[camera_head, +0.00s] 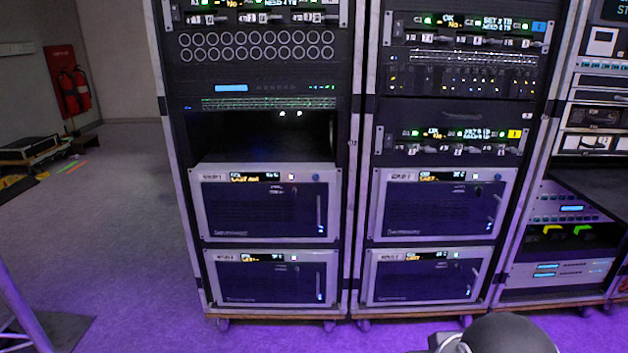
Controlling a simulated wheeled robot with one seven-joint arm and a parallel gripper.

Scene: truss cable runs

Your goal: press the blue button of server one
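Silver-framed servers with dark front doors sit low in two racks. The upper server in the left rack (266,210) has a small label (212,177), a lit display (255,177), a whitish square button and a round blue button (315,177) at its top right. A lower server (270,281) sits under the left one and another (425,280) under the middle one. The labels are too small to read surely, so I cannot tell which is server one. My gripper is not in view.
A dark rounded part of my arm shows at the bottom right. A third rack (565,240) stands at the right. Fire extinguishers (73,88) hang on the left wall. A truss leg (18,310) stands at lower left. The purple-lit floor before the racks looks clear.

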